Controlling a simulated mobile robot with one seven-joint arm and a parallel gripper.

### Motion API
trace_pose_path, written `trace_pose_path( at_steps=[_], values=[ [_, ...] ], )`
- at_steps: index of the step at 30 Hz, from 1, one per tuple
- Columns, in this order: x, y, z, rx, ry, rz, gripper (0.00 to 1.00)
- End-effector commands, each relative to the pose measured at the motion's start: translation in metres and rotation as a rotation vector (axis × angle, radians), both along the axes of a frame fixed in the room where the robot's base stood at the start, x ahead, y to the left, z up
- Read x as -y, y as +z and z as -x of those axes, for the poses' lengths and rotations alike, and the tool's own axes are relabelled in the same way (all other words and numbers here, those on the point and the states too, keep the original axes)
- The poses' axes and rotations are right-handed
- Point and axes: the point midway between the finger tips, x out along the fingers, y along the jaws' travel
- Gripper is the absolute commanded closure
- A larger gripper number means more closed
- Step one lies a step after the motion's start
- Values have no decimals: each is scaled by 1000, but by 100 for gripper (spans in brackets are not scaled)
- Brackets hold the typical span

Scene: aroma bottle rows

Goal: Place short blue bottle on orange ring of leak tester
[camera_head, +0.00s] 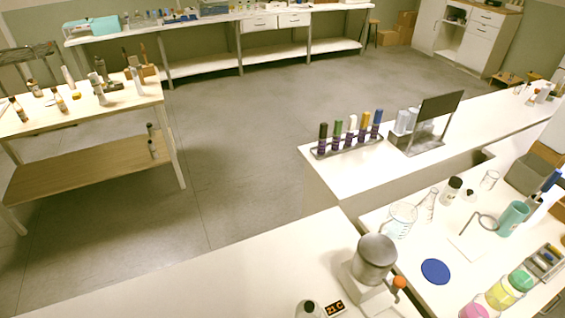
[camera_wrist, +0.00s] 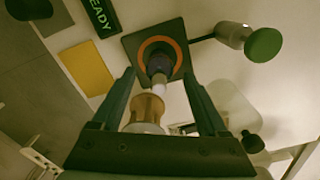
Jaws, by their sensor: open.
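In the wrist view, the leak tester's orange ring (camera_wrist: 180,49) lies on a dark square pad (camera_wrist: 133,45). A small dark-blue bottle (camera_wrist: 159,66) with a pale narrow end towards the camera overlaps the middle and lower part of the ring. It looks upright on the ring, though its contact with the pad is hidden. My gripper (camera_wrist: 157,76) is open, with one finger on each side of the bottle and gaps between. The head view does not show my gripper, and I cannot pick out the ring there.
An amber, pale-topped object (camera_wrist: 147,108) shows between the fingers, closer to the camera. A READY display (camera_wrist: 101,15) and yellow pad (camera_wrist: 87,65) are to the left. A bottle rack (camera_head: 347,146) stands on the counter in the head view.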

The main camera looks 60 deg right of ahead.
Motion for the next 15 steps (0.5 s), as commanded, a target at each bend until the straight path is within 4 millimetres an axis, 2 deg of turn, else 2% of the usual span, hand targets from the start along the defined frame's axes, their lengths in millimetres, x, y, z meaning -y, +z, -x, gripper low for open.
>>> trace_pose_path(
  at_steps=[3,9,15],
  values=[
    [0,26,-1,3,0,3,23],
    [0,66,0,3,0,2,23],
    [0,90,0,1,0,1,23]
  ],
)
